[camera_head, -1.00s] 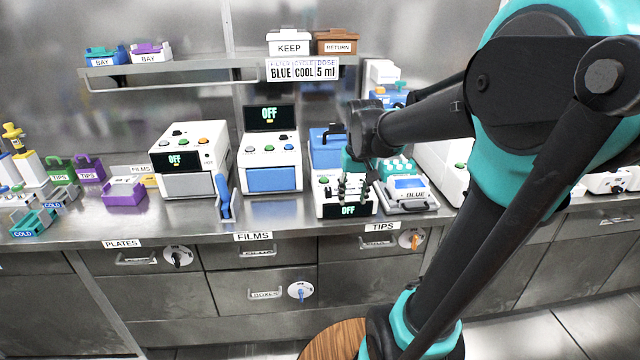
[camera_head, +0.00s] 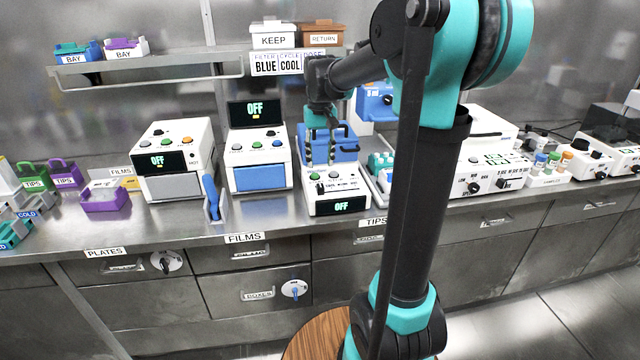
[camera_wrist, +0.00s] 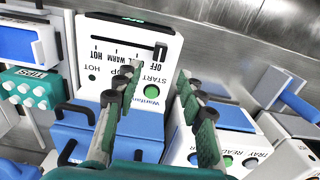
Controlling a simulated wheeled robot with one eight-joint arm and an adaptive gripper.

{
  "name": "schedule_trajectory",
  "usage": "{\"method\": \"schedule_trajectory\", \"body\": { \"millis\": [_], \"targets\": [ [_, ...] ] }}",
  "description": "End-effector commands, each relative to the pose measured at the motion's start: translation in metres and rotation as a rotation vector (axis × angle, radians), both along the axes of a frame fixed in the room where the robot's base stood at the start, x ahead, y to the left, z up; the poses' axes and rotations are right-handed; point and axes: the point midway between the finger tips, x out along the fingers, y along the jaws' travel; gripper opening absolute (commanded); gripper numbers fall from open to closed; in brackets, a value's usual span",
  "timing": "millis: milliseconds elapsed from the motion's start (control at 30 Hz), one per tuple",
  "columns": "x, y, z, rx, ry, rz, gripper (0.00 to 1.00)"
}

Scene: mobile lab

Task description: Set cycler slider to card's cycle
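The cycler (camera_head: 337,203) is a white box with a dark front display reading OFF. In the wrist view the cycler (camera_wrist: 112,71) appears upside down, with a slider scale marked OFF, COOL, WARM and HOT. Its black slider knob (camera_wrist: 160,51) stands at the OFF end. A green START button (camera_wrist: 152,89) lies nearby. The card (camera_head: 279,66) above the bench reads BLUE and COOL; my arm partly covers its dose part. My gripper (camera_head: 320,160) is open and empty, fingers pointing down over the cycler's rear part. In the wrist view its fingertips (camera_wrist: 160,72) flank the START button area.
A white device with a blue panel (camera_head: 262,179) stands to the left. Another device reading OFF (camera_head: 178,186) stands further left. A teal tip rack (camera_wrist: 30,88) stands beside the cycler.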

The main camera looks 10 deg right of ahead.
Motion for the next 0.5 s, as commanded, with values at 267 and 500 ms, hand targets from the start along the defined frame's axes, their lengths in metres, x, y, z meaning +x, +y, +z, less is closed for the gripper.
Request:
{"method": "schedule_trajectory", "body": {
  "millis": [267, 500],
  "targets": [
    [0.0, 0.0, -0.055, 0.0, 0.0, 0.0, 0.4],
    [0.0, 0.0, -0.083, 0.0, 0.0, 0.0, 0.4]
  ]
}}
